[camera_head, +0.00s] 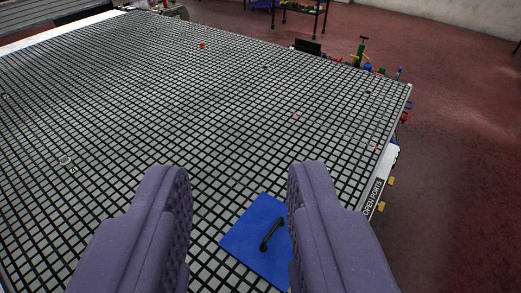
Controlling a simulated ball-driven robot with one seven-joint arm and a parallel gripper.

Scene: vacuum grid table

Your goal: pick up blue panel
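The blue panel (252,240) is a flat blue plate with a dark bar handle (271,234) on top. It lies on the grid table (215,115) near the bottom middle of the view. My gripper (240,175) is open, its two purple fingers wide apart. The panel shows between the fingers, closer to the right finger, which covers its right part. The fingers look to be above the panel, and I see no contact with the handle. The panel's bottom edge is close to the frame's lower border.
The table's right edge carries an "OPEN PORTS" label (373,198) with yellow fittings beside it. A small white ring (65,160) lies on the left, and a small orange item (201,45) at the back. Coloured clamps (367,66) stand at the far right edge. The grid's middle is mostly clear.

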